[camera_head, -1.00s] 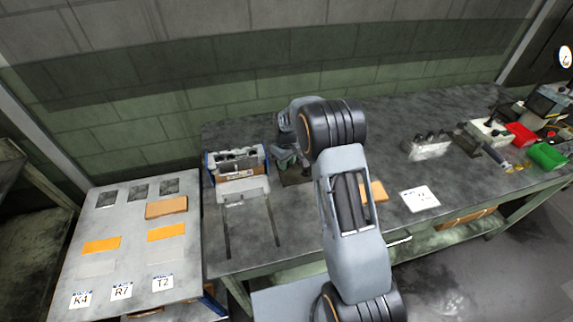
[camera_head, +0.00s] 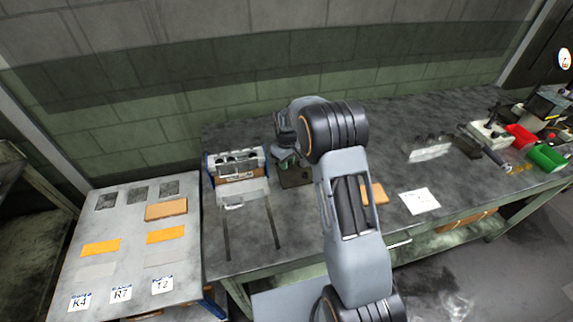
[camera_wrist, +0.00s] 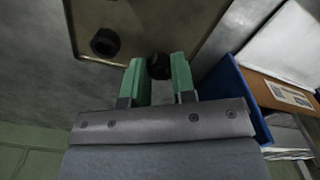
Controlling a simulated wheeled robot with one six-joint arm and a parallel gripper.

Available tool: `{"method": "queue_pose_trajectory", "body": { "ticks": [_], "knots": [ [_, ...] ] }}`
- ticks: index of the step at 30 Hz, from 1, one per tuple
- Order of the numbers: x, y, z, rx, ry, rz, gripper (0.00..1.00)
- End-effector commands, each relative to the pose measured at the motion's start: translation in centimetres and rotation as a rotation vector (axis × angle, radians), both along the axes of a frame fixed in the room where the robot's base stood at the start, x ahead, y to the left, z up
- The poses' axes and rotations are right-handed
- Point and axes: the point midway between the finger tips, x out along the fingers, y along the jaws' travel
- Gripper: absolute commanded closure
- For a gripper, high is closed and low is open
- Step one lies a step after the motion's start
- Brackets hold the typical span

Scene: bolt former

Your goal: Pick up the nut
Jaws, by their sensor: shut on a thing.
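My gripper (camera_wrist: 158,60) shows in the wrist view with its two green fingers on either side of a dark nut (camera_wrist: 159,69), shut on it. The nut is close to the edge of a brownish tray (camera_wrist: 150,22); I cannot tell whether it still touches the tray. A second dark hex nut (camera_wrist: 104,42) lies in the tray to the left. In the head view my gripper (camera_head: 287,158) is at the tray (camera_head: 297,178) on the bench, partly behind my arm. The held nut is hidden there.
A blue-sided rack (camera_head: 237,172) stands just left of the tray; its blue side (camera_wrist: 246,100) is near my gripper at right in the wrist view. An orange-brown block (camera_head: 376,194) and white card (camera_head: 419,200) lie to the right. A labelled side table (camera_head: 125,222) stands left.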

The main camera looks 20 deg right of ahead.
Motion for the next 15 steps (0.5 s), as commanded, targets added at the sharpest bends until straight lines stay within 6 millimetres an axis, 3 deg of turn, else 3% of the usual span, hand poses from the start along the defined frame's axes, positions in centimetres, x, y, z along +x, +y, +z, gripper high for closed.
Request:
{"method": "queue_pose_trajectory", "body": {
  "ticks": [4, 15],
  "knots": [
    [-0.1, 0.0, 2.2, 0.000, -0.004, 0.000, 0.98],
    [-6.3, 0.0, 8.3, 0.000, -0.002, 0.000, 0.98]
  ]
}}
